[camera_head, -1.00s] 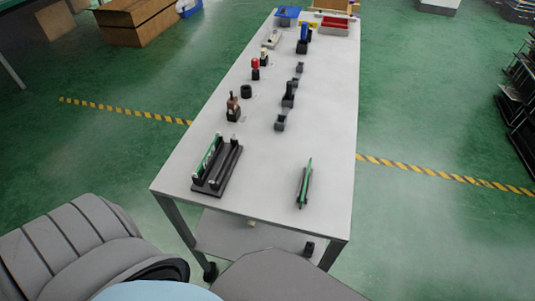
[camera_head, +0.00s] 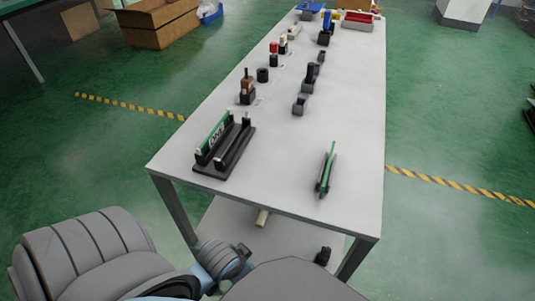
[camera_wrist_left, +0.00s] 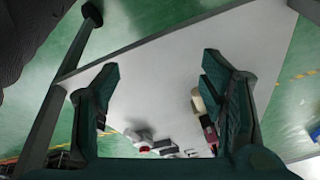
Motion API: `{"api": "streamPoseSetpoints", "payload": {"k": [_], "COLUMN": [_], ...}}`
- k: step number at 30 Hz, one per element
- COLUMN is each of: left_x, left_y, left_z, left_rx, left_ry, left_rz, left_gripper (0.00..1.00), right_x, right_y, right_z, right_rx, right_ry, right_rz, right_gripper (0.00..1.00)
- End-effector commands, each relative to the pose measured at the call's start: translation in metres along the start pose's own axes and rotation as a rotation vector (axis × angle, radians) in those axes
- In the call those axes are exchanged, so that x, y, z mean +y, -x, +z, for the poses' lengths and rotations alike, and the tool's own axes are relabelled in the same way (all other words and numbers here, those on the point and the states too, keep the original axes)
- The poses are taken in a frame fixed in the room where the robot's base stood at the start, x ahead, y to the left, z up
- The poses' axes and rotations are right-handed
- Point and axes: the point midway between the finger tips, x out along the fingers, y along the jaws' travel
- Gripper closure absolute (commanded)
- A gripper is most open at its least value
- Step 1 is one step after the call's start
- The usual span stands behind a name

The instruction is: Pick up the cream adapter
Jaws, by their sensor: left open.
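A small cream piece (camera_head: 284,38) that looks like the cream adapter stands upright on a dark base, behind a red-topped piece (camera_head: 273,47), toward the far left of the table in the head view. A cream piece (camera_wrist_left: 199,102) also shows in the left wrist view near the right finger, beside a dark red one; I cannot tell if it is the same piece. My left gripper (camera_wrist_left: 156,88) is open and empty. In the head view my left arm is low at the table's near left corner, far from the cream piece. My right gripper is not in view.
The grey table (camera_head: 275,170) carries a black rack with a green board (camera_head: 222,148), a green-edged stand (camera_head: 326,170), a brown-topped piece (camera_head: 247,85) and several dark fixtures. The near middle is clear.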

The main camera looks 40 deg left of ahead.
Motion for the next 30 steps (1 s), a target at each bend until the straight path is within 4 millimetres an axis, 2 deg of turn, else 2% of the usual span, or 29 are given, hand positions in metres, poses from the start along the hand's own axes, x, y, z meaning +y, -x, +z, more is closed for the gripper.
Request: {"api": "streamPoseSetpoints", "payload": {"k": [1, 8, 12, 15, 18, 21, 26, 28, 30], "left_x": [-0.006, -0.037, -0.066, -0.091, -0.111, -0.122, -0.123, -0.122, -0.119], "left_y": [0.005, -0.036, -0.059, -0.069, -0.073, -0.082, -0.105, -0.113, -0.125], "left_z": [-0.024, -0.093, -0.139, -0.172, -0.197, -0.209, -0.211, -0.211, -0.210], "left_rx": [0.027, 0.040, 0.050, 0.061, 0.071, 0.075, 0.075, 0.076, 0.075], "left_ry": [0.013, 0.112, 0.201, 0.280, 0.349, 0.389, 0.398, 0.397, 0.396], "left_rz": [-0.002, -0.014, -0.026, -0.033, -0.037, -0.038, -0.037, -0.037, -0.036], "left_gripper": [0.35, 0.35, 0.35, 0.35, 0.35, 0.35, 0.35, 0.35, 0.35], "right_x": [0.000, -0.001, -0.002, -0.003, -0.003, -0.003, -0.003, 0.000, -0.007], "right_y": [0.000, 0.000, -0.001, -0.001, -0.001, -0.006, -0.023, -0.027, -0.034], "right_z": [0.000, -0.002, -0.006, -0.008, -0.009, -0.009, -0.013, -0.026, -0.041], "right_rx": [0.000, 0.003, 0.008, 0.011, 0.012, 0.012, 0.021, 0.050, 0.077], "right_ry": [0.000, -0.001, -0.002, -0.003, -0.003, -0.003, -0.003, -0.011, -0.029], "right_rz": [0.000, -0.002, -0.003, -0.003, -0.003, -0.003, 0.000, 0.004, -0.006], "right_gripper": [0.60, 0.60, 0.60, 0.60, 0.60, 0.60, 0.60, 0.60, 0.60]}}
